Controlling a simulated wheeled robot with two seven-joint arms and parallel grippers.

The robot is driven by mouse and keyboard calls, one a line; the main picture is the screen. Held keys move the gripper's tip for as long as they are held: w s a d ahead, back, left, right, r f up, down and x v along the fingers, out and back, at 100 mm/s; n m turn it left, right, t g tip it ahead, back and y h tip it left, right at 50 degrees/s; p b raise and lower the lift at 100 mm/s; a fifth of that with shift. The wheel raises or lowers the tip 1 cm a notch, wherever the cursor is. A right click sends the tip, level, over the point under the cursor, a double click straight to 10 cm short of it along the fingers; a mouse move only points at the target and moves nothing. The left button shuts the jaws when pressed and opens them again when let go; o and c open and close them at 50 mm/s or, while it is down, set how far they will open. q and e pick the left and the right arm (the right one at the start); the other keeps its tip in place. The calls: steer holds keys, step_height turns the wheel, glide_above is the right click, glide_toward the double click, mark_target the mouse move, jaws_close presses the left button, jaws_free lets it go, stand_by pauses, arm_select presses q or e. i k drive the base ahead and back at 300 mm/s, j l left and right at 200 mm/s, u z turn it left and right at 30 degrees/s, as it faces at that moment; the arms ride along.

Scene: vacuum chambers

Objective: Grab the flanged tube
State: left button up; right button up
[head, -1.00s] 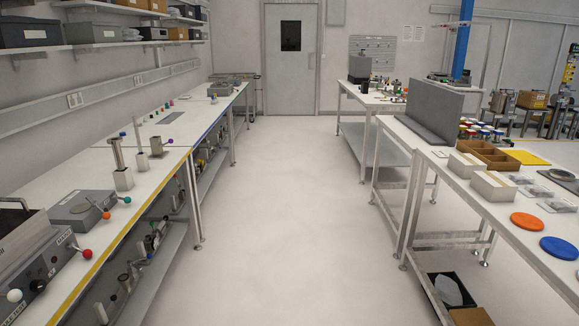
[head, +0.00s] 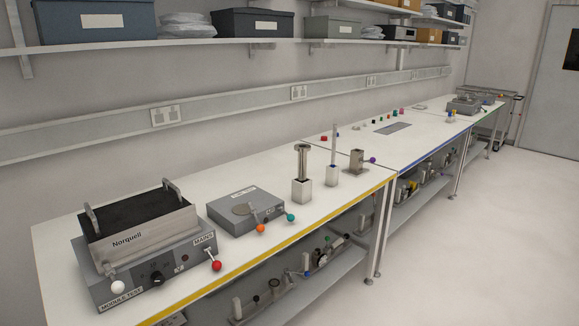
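A metal tube with a wider flange-like top (head: 302,160) stands upright in a white block (head: 302,191) on the left bench, and looks like the flanged tube. To its right, a thinner grey rod (head: 334,144) stands upright in a smaller white block (head: 332,176). Further right is a short metal cylinder with a side arm and purple knob (head: 357,161). Neither of my grippers is in view.
A Norquell module tester (head: 150,240) and a grey box with coloured knobs (head: 245,208) stand on the bench (head: 270,245) at the near left. Shelves with boxes (head: 95,23) hang above. Lower shelves hold metal fittings. The floor (head: 470,250) at right is clear.

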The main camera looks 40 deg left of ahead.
mark_target(302, 148)
steer(key=i+l+u, duration=0.3)
steer(key=i+u, duration=0.15)
steer(key=i+l+u, duration=0.45)
